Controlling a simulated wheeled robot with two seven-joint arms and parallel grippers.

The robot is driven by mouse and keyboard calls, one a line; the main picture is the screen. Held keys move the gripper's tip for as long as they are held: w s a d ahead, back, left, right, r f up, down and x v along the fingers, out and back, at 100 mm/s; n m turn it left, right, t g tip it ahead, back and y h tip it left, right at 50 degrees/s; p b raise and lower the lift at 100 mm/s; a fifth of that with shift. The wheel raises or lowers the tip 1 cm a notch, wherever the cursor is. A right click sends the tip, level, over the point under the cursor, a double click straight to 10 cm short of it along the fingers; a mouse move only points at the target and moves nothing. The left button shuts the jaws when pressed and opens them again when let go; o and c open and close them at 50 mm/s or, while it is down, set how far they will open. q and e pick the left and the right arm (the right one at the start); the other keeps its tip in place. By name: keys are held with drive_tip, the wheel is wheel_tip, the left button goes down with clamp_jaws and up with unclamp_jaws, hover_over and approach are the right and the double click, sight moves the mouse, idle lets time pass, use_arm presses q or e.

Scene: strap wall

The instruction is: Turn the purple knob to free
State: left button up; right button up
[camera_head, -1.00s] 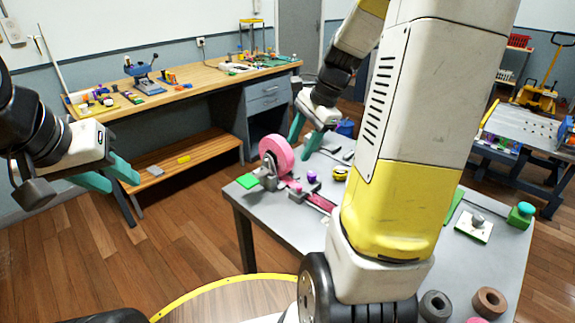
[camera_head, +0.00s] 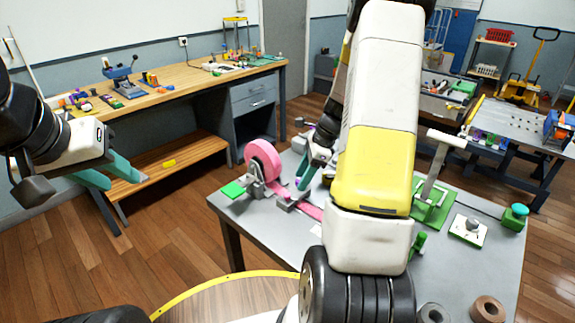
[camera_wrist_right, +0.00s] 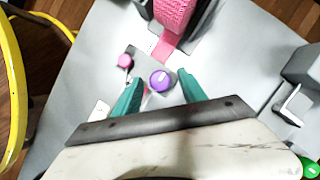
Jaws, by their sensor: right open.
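The purple knob (camera_wrist_right: 161,80) has a pale mark on its top and sits on a grey block beside the pink strap (camera_wrist_right: 166,47). In the head view the knob is hidden, or nearly so, by my right gripper (camera_head: 307,180). In the right wrist view my right gripper (camera_wrist_right: 160,83) is open, with one teal finger on each side of the knob. I cannot tell whether the fingers touch it. My left gripper (camera_head: 124,182) is open and empty, out to the left, away from the table.
A pink strap roll (camera_head: 263,163) stands on the grey table (camera_head: 270,235). A small pink knob (camera_wrist_right: 125,60) is left of the purple one. A green stand with a grey lever (camera_head: 434,180) and a white plate with a grey knob (camera_head: 469,229) are to the right.

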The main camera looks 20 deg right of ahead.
drive_tip(key=shift+f, duration=0.1)
clamp_jaws()
drive_tip(key=shift+n, duration=0.3)
drive_tip(key=n+g, duration=0.1)
drive_tip(key=n, duration=0.3)
drive_tip(key=shift+w+g, duration=0.2)
drive_tip(key=shift+g, duration=0.2)
drive_tip(key=n, duration=0.2)
drive_tip(key=n+g, duration=0.1)
drive_tip(key=n, duration=0.2)
drive_tip(key=shift+w+a+g+h, duration=0.1)
drive_tip(key=shift+g+h, duration=0.2)
drive_tip(key=n+g+h, duration=0.1)
drive_tip(key=n, duration=0.3)
drive_tip(key=shift+w+a+n, duration=0.1)
drive_tip(key=shift+n, duration=0.2)
drive_tip(key=shift+n+g+h, duration=0.4)
drive_tip(key=shift+n+h, duration=0.3)
drive_tip(key=shift+n, duration=1.2)
